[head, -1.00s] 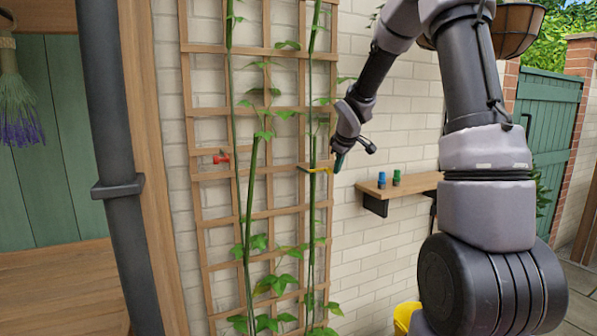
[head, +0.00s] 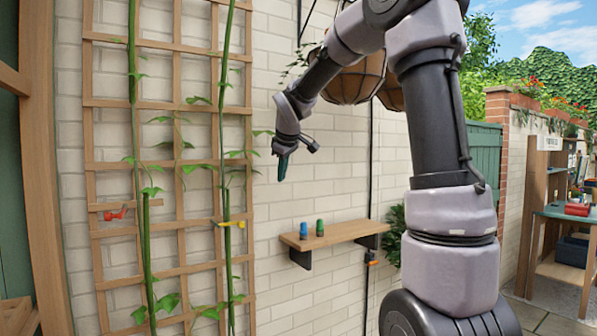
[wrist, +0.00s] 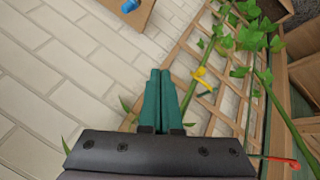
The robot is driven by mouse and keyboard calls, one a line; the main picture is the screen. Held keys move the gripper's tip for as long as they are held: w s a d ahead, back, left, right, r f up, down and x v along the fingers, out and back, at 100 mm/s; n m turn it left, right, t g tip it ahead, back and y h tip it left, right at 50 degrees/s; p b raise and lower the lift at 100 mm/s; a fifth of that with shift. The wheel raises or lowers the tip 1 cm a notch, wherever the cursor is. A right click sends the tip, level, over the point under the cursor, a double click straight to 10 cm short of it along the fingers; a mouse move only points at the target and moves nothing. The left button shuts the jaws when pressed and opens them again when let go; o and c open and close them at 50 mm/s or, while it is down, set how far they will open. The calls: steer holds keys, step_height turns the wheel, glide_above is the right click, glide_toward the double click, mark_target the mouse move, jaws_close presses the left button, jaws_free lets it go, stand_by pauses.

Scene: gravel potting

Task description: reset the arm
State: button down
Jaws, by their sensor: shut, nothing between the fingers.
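My gripper (head: 283,166) hangs in front of the brick wall, to the right of the trellis and above the small wooden shelf, with its fingers pointing down. In the wrist view its two green fingers (wrist: 160,98) lie side by side, shut and empty. A yellow clip (head: 231,224) sits around a green stem on the trellis (head: 170,105); it also shows in the wrist view (wrist: 203,77). A red clip (head: 116,214) is on the left part of the trellis.
The wall shelf (head: 335,236) holds a blue clip (head: 303,230) and a green clip (head: 320,227). Hanging baskets (head: 352,80) are behind my arm. A wooden potting bench (head: 560,268) stands at the far right. The wall around the gripper is clear.

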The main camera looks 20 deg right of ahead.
steer(key=shift+s+d+r, duration=0.2)
steer(key=shift+d+r, duration=0.15)
steer(key=shift+r, duration=0.15)
steer(key=s+d+f+m+y, duration=0.1)
steer(key=s+m, duration=0.5)
steer(key=s, duration=1)
steer(key=s+d+f+m+y, duration=0.1)
steer(key=s+m, duration=0.5)
steer(key=s, duration=1)
steer(key=shift+d+f+m, duration=0.3)
steer(key=shift+d+m, duration=0.1)
steer(key=shift+d, duration=0.2)
